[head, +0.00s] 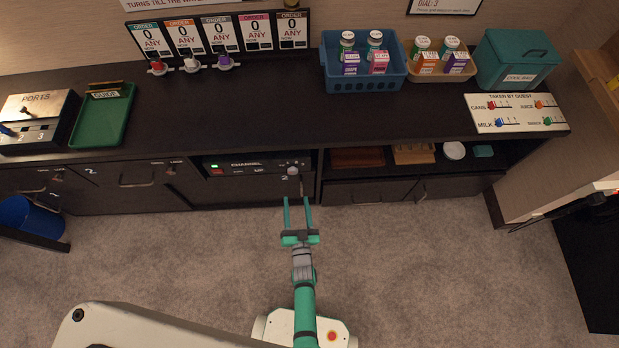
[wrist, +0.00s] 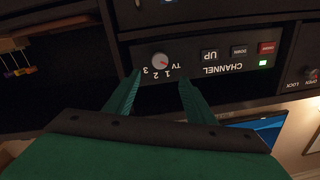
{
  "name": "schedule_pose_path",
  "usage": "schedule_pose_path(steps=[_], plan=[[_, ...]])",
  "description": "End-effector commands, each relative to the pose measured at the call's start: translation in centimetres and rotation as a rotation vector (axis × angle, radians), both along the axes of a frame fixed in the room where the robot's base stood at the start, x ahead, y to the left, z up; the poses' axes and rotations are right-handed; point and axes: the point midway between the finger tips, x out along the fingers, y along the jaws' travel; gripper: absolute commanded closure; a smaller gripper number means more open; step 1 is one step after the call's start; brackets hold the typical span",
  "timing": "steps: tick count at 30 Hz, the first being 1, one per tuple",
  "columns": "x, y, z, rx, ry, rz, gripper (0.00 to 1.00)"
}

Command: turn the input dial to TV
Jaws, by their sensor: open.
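The input dial (head: 292,170) is a small light round knob at the right end of the black channel panel (head: 240,168) in the cabinet front. In the wrist view the panel appears upside down. The dial (wrist: 160,61) shows there with the marks TV, 1, 2 and 3 beside it and a small reddish line on its face. Which mark the line points at is hard to tell. My gripper (head: 296,203) is open and empty, its two green fingers pointing at the dial. In the wrist view its fingertips (wrist: 160,80) lie either side of the dial's marks, apparently short of the knob.
The panel also has UP (wrist: 210,56) and DOWN (wrist: 239,51) buttons, a red button (wrist: 267,47) and a lit green light (wrist: 263,63). An open shelf (head: 357,158) is right of it. The countertop overhangs above. The carpet in front is clear.

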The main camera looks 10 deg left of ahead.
Motion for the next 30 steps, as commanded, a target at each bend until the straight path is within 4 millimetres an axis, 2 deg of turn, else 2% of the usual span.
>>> schedule_pose_path(steps=[7,21,30], plan=[[1.4,1.0,0.1,0.034,0.010,0.012,0.50],[8.5,3.7,0.0,0.031,0.010,0.016,0.50],[10.1,4.2,0.0,0.031,0.010,0.013,0.50]])
